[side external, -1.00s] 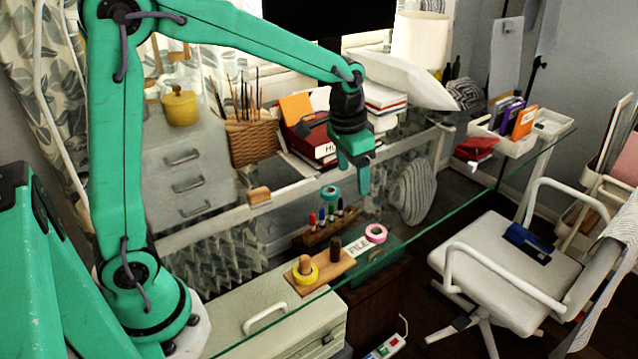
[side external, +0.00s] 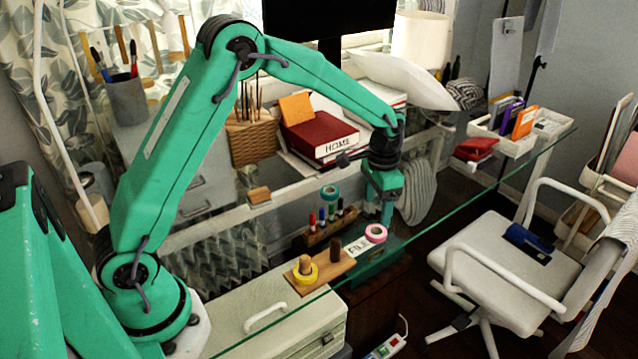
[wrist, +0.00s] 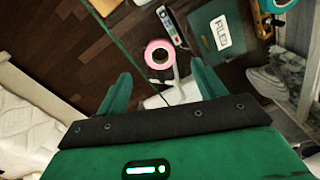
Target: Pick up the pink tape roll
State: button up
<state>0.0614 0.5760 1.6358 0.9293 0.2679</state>
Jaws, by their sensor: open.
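The pink tape roll (side external: 369,238) lies flat on the glass desk, to the right of the wooden peg stand. It also shows in the wrist view (wrist: 149,54), beyond my fingertips and roughly centred between them. My gripper (side external: 379,212) points down above the roll, apart from it. In the wrist view my gripper (wrist: 160,82) has its two fingers spread with nothing between them. The wooden peg stand (side external: 328,270) has a yellow tape roll (side external: 309,279) around one peg and a dark bare peg.
A wooden holder with several markers (side external: 318,236) and a teal tape roll (side external: 323,193) are left of my gripper. Books (side external: 318,138) are stacked behind. The glass to the right is clear.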

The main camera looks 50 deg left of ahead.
aim_at(376, 227)
jog(key=shift+f, duration=1.05)
jog(key=shift+f, duration=0.15)
jog(key=shift+w+d+f, duration=0.1)
jog(key=shift+f, duration=2.4)
jog(key=shift+c, duration=0.2)
jog(key=c, duration=1)
